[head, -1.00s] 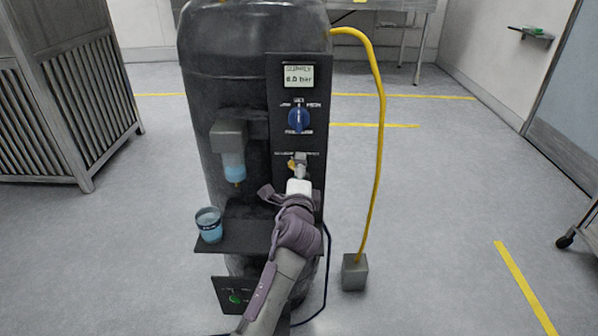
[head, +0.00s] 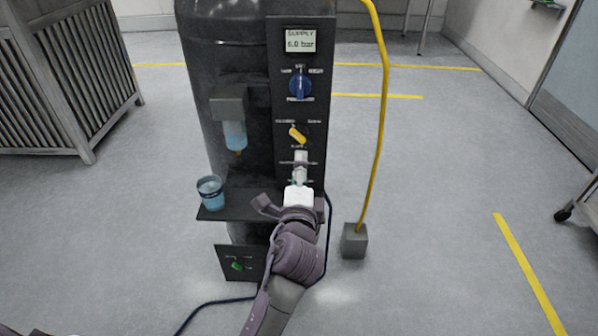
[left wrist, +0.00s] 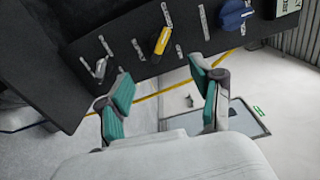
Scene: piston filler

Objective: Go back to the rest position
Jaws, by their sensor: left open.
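My left gripper (head: 300,163) is in front of the dark control panel of the filler, below the yellow handle (head: 297,135). In the left wrist view the left gripper (left wrist: 158,80) is open. Its teal-padded fingers stand apart with nothing between them. The yellow handle (left wrist: 162,41) lies beyond the fingers and appears clear of them. A grey metal lever (left wrist: 101,62) is beyond the left finger, and I cannot tell its exact distance. My right gripper is not in view.
The dark filler (head: 225,60) carries a blue knob (head: 299,86) and a display (head: 300,40). A blue cup (head: 210,192) stands on its shelf (head: 242,206). A yellow hose (head: 382,110) runs to a grey block (head: 354,241). A slatted cabinet (head: 75,80) stands left.

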